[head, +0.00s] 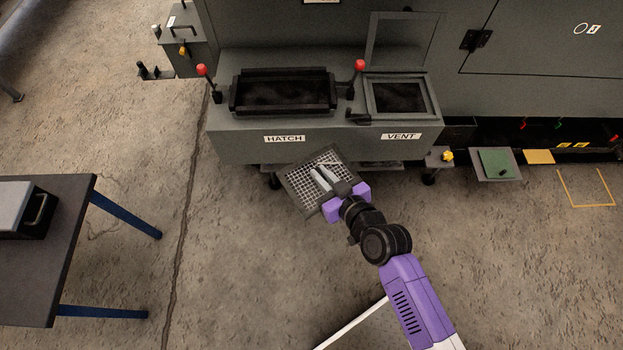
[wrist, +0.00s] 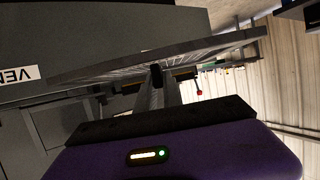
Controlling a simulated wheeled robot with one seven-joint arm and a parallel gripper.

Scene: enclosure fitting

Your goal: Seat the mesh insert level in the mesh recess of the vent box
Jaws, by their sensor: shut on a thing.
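The mesh insert (head: 310,179) is a square dark-framed grid held in front of the grey vent box, below the HATCH and VENT labels. In the wrist view the mesh insert (wrist: 150,62) shows nearly edge-on and tilted. My gripper (head: 322,175) is shut on it; its fingers lie over the grid, and the exact grip point is hard to see. In the wrist view the gripper (wrist: 158,85) meets the insert near its middle. The vent box (head: 400,97) has an open dark rectangular recess, with a raised lid (head: 402,40) behind it.
The hatch opening (head: 283,92) sits left of the vent, flanked by red-knobbed levers (head: 359,66) (head: 202,71). A dark table (head: 60,255) with a case stands at the left. A tray with a green piece (head: 496,163) is at the right. The floor between is clear.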

